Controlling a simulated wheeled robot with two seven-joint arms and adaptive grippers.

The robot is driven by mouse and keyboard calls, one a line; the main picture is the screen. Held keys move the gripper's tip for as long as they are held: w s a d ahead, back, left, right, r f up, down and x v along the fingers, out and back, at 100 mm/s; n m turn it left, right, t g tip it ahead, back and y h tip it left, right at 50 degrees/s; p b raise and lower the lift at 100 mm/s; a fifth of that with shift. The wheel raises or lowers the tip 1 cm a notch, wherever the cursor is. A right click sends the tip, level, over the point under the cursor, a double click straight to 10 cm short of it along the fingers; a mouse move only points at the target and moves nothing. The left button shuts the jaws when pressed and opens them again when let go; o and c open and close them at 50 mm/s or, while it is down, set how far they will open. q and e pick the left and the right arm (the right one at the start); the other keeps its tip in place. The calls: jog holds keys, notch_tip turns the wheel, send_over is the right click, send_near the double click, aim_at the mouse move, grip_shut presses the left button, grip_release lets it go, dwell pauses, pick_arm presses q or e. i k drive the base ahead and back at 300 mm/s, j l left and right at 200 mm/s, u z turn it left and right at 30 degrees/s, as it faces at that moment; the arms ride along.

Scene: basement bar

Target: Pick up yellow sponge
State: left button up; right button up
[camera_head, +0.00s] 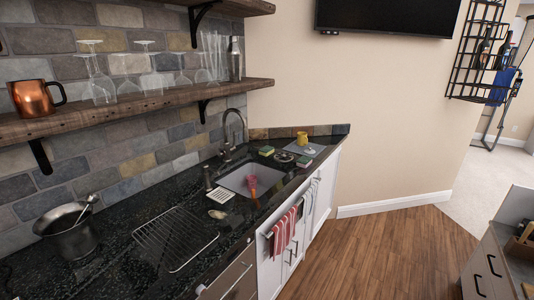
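Two small sponge-like blocks lie on the black counter near the sink in the head view. One sponge (266,150), green and yellowish, is behind the sink. The other sponge (304,162), also green and yellowish, is at the sink's right side. They are too small to tell exactly how their colours are layered. Nothing is seen touching either block. Neither of my grippers is in view.
The sink (236,182) holds a red cup-like item (252,185). A wire rack (175,238) and metal pot (68,228) are nearer. A wooden shelf (150,103) overhangs the counter. The wood floor (390,255) is clear.

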aim_at(266, 151)
jog(key=i+l+z, duration=0.25)
jog(key=i+l, duration=0.15)
jog(key=i+l+z, duration=0.3)
jog(key=i, duration=0.15)
jog(key=i+l+z, duration=0.25)
jog(key=i, duration=0.25)
jog(key=i+z, duration=0.15)
jog(key=i, duration=0.65)
jog(key=i+l+u, duration=0.15)
jog(key=i+u, duration=0.35)
jog(key=i, duration=0.25)
jog(key=i+u, duration=0.3)
jog(key=u, duration=0.15)
jog(key=i+l+u, duration=0.15)
jog(key=i+u, duration=0.25)
jog(key=i+l+u, duration=0.1)
jog(key=i+u, duration=0.15)
jog(key=u, duration=0.15)
jog(key=i+l+u, duration=0.2)
jog(key=u, duration=0.15)
jog(key=i+l+u, duration=0.25)
jog(key=u, duration=0.15)
jog(key=i, duration=0.05)
